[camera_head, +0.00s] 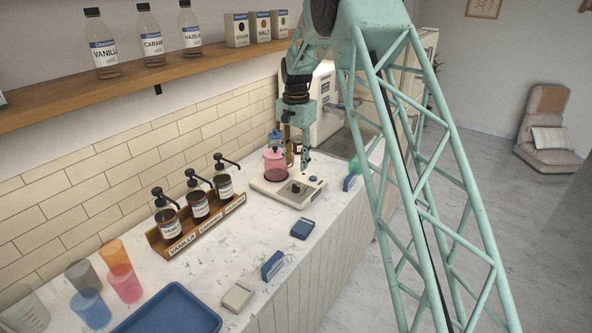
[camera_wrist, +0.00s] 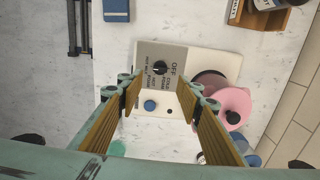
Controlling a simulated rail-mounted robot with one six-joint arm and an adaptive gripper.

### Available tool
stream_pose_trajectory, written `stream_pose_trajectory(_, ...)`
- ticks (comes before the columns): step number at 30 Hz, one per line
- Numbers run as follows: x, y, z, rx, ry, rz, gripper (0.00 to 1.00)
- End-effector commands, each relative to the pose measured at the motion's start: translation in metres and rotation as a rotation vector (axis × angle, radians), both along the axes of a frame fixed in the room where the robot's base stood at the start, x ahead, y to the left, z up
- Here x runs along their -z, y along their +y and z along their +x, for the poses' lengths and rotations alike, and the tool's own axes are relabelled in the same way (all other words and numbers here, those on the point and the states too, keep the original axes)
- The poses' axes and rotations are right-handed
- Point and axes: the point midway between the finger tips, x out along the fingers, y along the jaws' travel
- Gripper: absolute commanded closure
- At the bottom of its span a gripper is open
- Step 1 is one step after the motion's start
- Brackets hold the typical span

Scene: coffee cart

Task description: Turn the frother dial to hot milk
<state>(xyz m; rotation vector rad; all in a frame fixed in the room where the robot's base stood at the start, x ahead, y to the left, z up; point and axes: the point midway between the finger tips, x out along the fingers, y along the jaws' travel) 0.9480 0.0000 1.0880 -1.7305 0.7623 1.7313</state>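The frother is a cream base (camera_head: 262,186) with a pink jug (camera_head: 274,166) at its left end in the head view. In the wrist view its dark dial (camera_wrist: 160,67) sits on a grey panel beside a printed "OFF" and smaller labels. The pointer's setting is too small to read surely. A blue button (camera_wrist: 150,105) is near the dial; the pink jug (camera_wrist: 230,106) is to the right. My gripper (camera_wrist: 160,94) is open and empty, pointing down above the base. In the wrist view the dial lies just beyond the fingertips, between their lines. My gripper also shows in the head view (camera_head: 296,146).
A wooden rack (camera_head: 196,228) with several pump bottles stands left of the frother. A dark blue box (camera_head: 302,229) and a blue sign (camera_head: 272,265) lie nearer on the counter. A white machine (camera_head: 330,105) stands behind. The counter between rack and blue box is clear.

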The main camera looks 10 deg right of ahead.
Motion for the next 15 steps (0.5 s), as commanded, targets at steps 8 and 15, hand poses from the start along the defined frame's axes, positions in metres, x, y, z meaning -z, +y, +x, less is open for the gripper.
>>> stream_pose_trajectory(8,-0.016,0.0,0.0,0.0,0.0,0.0,0.67)
stream_pose_trajectory(15,-0.017,0.0,0.0,0.0,0.0,0.0,0.67)
